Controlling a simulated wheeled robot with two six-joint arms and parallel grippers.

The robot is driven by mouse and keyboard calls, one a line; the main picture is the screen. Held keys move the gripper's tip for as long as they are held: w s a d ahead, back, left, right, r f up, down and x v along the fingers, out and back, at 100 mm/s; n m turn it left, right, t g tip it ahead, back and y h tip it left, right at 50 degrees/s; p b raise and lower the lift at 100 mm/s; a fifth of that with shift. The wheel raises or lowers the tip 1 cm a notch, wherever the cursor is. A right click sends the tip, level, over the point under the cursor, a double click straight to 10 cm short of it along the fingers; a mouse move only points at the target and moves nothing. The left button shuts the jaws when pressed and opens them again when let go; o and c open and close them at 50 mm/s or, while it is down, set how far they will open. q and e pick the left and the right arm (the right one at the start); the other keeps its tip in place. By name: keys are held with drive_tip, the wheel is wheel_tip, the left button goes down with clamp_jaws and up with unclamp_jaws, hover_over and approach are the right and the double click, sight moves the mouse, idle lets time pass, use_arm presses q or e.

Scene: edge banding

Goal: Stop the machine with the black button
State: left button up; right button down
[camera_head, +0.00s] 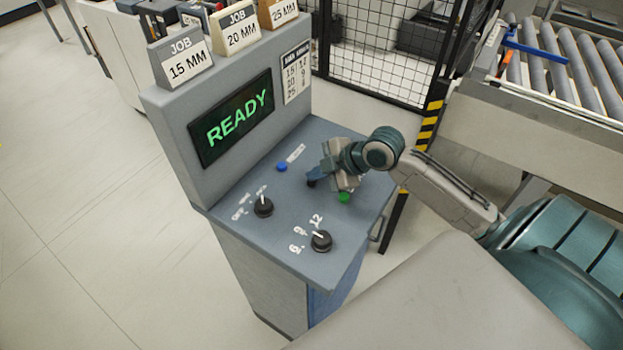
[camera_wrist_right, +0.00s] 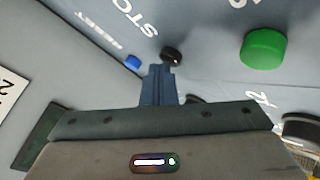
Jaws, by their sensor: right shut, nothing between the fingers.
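The black button (camera_wrist_right: 172,54) is beside the STOP lettering in the right wrist view. In the head view a dark spot at the fingertips is probably this button (camera_head: 311,183). My right gripper (camera_head: 314,175) is shut and empty, over the sloped control panel (camera_head: 330,262). In the wrist view its closed fingertips (camera_wrist_right: 158,68) appear just below and left of the black button; I cannot tell whether they touch it. The machine's screen (camera_head: 233,118) reads READY in green. My left gripper is not in view.
A green button (camera_head: 343,197) and a blue button (camera_head: 281,167) flank the black one. Two black knobs (camera_head: 263,207) (camera_head: 321,241) stand nearer the front. JOB blocks (camera_head: 184,62) stand on top of the console. A roller conveyor (camera_head: 560,65) and mesh fence (camera_head: 385,45) are behind.

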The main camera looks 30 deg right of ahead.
sight(316, 185)
drive_tip(key=shift+r, duration=0.1)
drive_tip(key=shift+r+p, duration=0.7)
drive_tip(key=shift+r, duration=0.1)
wheel_tip(316, 185, up, 5)
drive_tip(key=p, duration=0.3)
drive_tip(key=shift+p, duration=0.4)
idle(0.5)
